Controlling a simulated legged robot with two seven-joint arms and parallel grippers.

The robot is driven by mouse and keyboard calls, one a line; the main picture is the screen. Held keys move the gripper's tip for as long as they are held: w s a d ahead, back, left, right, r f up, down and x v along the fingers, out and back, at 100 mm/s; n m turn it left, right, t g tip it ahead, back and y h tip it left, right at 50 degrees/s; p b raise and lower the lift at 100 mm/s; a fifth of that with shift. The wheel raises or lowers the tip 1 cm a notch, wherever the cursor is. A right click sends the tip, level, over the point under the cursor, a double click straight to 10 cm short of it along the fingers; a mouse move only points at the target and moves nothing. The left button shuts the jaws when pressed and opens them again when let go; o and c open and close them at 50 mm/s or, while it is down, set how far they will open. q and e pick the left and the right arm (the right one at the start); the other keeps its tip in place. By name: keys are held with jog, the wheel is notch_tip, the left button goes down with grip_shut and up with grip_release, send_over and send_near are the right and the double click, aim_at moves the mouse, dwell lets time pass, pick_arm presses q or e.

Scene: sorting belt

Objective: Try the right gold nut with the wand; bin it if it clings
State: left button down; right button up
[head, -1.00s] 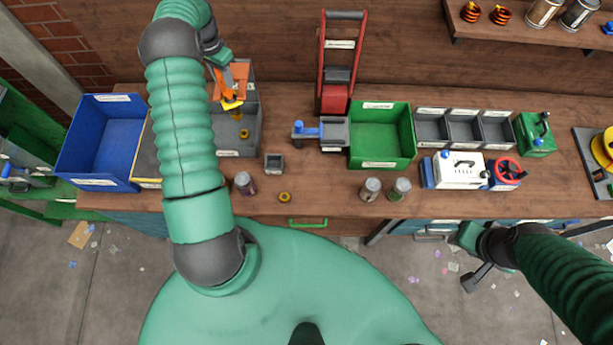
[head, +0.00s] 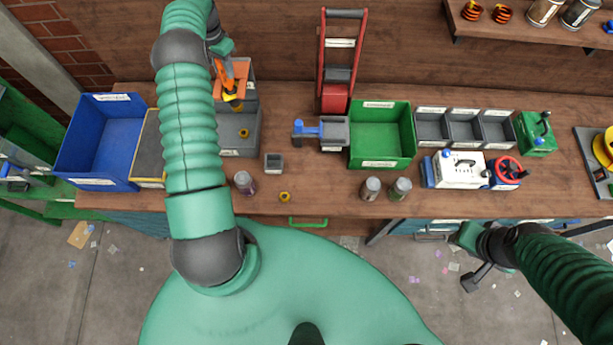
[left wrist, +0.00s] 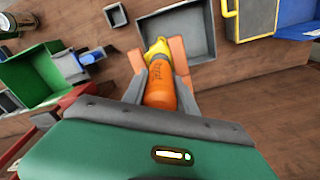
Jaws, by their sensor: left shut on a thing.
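My left gripper (head: 231,82) is shut on an orange wand with a yellow end. It holds the wand over the grey bin (head: 257,118) at the back left. The wand (left wrist: 160,92) points away from the wrist between the two fingers. A small gold piece (head: 237,106) shows right by the wand's end; I cannot tell whether it touches it. One gold nut (head: 243,133) lies in the front of the grey bin. Another gold nut (head: 285,197) lies on the table near the front edge. My right gripper (head: 476,262) hangs at the bench's front right; its jaws are unclear.
A blue bin (head: 75,150) and a yellow-rimmed grey bin (head: 149,152) stand left. A small grey cup (head: 274,163), a green bin (head: 408,135) and several grey compartments (head: 465,115) stand rightwards. Cans (head: 371,188) stand near the front edge.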

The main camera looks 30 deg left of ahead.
pick_arm(q)
jog(key=shift+r+p, duration=0.5)
jog(key=shift+r, duration=0.7)
jog(key=shift+r+p, duration=0.4)
jog(key=shift+p, duration=0.05)
jog(key=shift+f, duration=0.1)
dwell(0.4)
jog(key=shift+f+b, duration=1.05)
jog(key=shift+f, duration=0.4)
